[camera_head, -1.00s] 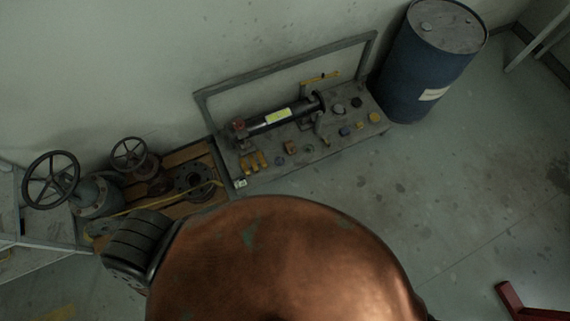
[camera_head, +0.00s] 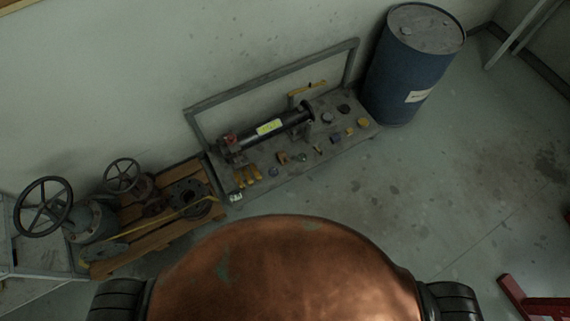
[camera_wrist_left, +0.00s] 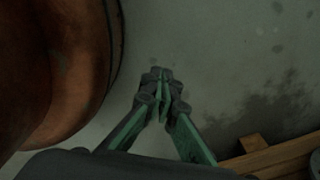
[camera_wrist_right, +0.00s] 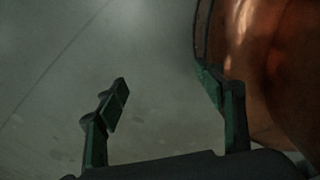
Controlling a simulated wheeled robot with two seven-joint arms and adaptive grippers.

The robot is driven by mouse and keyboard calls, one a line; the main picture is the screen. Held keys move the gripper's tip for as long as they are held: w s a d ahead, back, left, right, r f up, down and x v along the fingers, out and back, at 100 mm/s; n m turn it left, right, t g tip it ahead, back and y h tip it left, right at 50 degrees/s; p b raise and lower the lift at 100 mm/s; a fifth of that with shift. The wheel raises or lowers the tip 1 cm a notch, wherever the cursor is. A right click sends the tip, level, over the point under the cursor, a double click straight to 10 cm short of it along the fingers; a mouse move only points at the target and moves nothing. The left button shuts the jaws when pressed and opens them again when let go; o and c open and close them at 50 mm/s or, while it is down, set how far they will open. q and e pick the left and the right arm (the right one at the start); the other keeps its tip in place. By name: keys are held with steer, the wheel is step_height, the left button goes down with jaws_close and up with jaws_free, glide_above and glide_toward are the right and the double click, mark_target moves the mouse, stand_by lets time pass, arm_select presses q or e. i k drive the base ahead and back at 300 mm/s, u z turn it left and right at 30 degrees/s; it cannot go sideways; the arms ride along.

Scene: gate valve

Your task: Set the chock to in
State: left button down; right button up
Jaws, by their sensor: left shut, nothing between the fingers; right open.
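I cannot tell which part is the chock. In the head view a low grey bench (camera_head: 300,173) stands along the wall with a black cylinder (camera_head: 288,120) carrying a yellow-green label. Several small yellow, dark and brown pieces lie in front of it, including yellow pieces (camera_head: 247,175) at its left end. My left gripper (camera_wrist_left: 163,78) is shut and empty above bare floor in the left wrist view. My right gripper (camera_wrist_right: 165,82) is open and empty above bare floor in the right wrist view. Neither gripper's fingers show in the head view.
A wooden pallet (camera_head: 140,243) with flanged valve parts and handwheels (camera_head: 43,206) is left of the bench. A blue drum (camera_head: 405,70) stands at its right end. A red frame (camera_head: 530,305) is at lower right. Open floor lies right of centre. A copper-coloured dome blocks the bottom centre.

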mark_target(281, 156)
steer(key=k, duration=0.55)
steer(key=z, duration=0.45)
steer(key=i, duration=1.55)
steer(key=u, duration=0.3)
